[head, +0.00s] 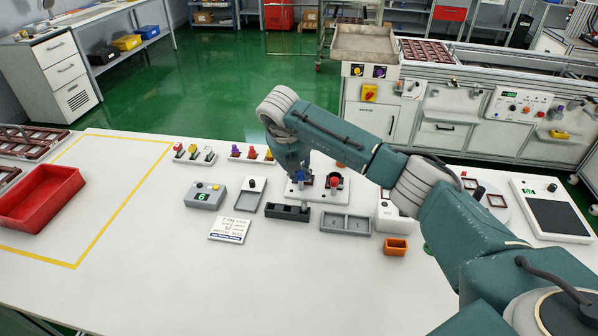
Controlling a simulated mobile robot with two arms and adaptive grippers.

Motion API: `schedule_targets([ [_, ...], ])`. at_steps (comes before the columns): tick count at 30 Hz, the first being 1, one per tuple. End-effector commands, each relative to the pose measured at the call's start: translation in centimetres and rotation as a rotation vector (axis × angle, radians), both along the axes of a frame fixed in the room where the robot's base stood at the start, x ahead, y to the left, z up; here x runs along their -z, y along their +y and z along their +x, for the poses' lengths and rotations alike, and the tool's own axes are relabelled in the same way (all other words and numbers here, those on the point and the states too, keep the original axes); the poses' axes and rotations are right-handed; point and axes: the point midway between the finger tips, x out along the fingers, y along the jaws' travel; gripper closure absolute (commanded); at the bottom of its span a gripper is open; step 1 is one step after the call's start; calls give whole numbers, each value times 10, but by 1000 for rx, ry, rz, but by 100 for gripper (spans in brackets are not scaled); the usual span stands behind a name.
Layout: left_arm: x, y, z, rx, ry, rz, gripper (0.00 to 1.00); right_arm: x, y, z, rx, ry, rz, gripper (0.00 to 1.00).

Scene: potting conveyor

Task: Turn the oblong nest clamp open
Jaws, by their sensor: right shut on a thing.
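A white clamp plate (318,197) sits mid-table, with a blue part (301,176) at its left and a red-topped part (334,181) at its right. My right gripper (300,180) points down over the left side of this plate, at the blue part, and is shut on it as far as I can see. The fingertips are small and partly hidden by the wrist. Which part is the oblong nest clamp, and how far it is turned, I cannot tell. My left gripper is not in view.
A black slotted block (288,213) and a grey two-bay tray (345,223) stand just in front of the plate. A red bin (40,198) stands far left. The front of the table is clear.

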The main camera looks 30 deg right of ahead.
Motion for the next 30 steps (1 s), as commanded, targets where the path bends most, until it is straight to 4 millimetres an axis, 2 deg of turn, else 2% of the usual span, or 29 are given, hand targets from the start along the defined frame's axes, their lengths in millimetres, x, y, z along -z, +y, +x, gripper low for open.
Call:
schedule_targets([
  [1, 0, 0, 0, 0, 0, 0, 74, -5, -4, 3, 6, -11, -6, 78],
  [3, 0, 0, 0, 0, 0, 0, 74, -5, -4, 2, 6, -10, -6, 64],
  [4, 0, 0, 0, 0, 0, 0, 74, -4, -4, 2, 5, -10, -5, 63],
  [11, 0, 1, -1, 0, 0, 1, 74, -2, -2, 1, 2, -4, -4, 63],
  [15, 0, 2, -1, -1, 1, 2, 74, -8, 0, 0, 1, -4, -3, 63],
  [17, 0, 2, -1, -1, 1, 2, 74, -15, 3, -2, -1, -6, -3, 63],
  [30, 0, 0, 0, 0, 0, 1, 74, -96, 27, -23, 2, -9, -3, 63],
])
